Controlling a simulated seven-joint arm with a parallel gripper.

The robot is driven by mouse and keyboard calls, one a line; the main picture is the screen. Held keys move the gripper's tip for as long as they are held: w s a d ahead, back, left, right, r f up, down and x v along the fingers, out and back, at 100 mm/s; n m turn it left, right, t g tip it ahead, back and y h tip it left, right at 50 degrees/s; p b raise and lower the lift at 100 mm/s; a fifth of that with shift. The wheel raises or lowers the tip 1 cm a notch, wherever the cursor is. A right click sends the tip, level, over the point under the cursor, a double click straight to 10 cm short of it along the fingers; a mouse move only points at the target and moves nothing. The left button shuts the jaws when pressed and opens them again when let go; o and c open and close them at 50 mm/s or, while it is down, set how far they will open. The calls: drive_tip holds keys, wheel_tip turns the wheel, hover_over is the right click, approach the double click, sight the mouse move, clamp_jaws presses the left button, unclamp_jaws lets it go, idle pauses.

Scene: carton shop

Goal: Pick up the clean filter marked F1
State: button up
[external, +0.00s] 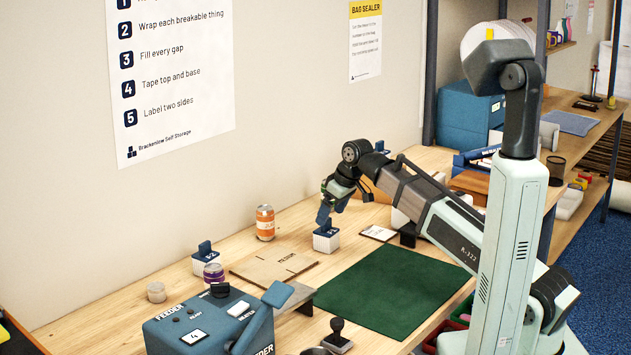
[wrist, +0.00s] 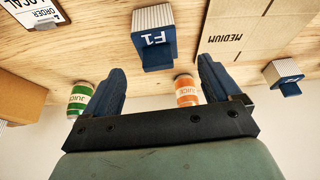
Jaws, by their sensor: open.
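The filter marked F1 (wrist: 153,35) is a white pleated block with a blue handle tab, upright on the wooden bench. In the external view, the filter below my gripper (external: 326,242) appears to be this one. My gripper (wrist: 160,75) is open and empty, with a blue finger on each side. In the wrist view the filter lies beyond the fingertips, not between them. In the external view my gripper (external: 330,205) hangs just above the filter. A second filter (wrist: 283,76) stands farther right in the wrist view; it also shows in the external view (external: 205,262), its mark unreadable.
A green can (wrist: 80,98) and an order clipboard (wrist: 35,12) show in the wrist view. A green mat (external: 395,290) and blue feeder (external: 205,325) stand in front.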

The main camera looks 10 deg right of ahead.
sight(326, 234)
drive_tip(key=shift+x, duration=3.1)
drive_tip(key=shift+w, duration=0.15)
drive_tip(key=c, duration=1.2)
drive_tip(key=shift+o, duration=0.2)
drive_tip(key=shift+r, duration=0.1)
